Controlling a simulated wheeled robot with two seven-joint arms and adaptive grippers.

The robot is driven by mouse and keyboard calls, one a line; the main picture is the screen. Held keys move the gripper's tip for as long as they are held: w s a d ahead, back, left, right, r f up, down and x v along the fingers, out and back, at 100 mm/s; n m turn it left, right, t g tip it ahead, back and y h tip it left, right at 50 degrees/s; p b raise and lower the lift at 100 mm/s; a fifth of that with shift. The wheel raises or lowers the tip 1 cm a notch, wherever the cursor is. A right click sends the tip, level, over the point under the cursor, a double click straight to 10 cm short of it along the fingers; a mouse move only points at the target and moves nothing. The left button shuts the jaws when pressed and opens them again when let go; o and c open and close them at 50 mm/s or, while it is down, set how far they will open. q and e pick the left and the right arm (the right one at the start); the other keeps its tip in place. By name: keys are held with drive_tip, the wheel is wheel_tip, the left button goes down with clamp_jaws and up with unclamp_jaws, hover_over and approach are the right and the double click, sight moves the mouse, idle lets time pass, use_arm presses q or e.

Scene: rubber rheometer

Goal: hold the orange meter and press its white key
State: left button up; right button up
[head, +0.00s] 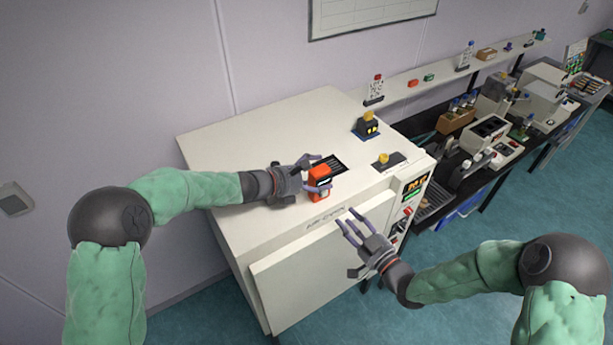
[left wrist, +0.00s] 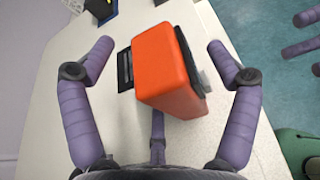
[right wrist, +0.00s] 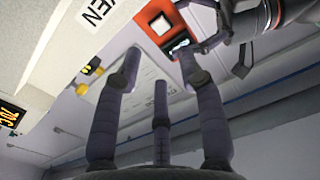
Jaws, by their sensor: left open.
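The orange meter (head: 318,184) stands on top of the white oven, near its front edge. The left wrist view shows the meter's orange back (left wrist: 165,70) between the spread fingers, with a gap on each side. My right gripper (head: 348,240) is open and empty in front of the oven, below and right of the meter, its fingers pointing toward it.
The white oven (head: 240,135) has a vent grille behind the meter. A black-and-yellow device (head: 367,126) and a yellow knob on a dark plate (head: 386,160) sit to the right. A control panel (head: 413,190) is on the oven's front. A crowded bench (head: 470,165) stands further right.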

use_arm(q)
drive_tip(key=shift+w+d+f, duration=0.1)
drive_tip(key=shift+w+d, duration=0.1)
drive_tip(key=shift+d, duration=0.15)
drive_tip(key=c, duration=1.4)
use_arm(e)
clamp_jaws()
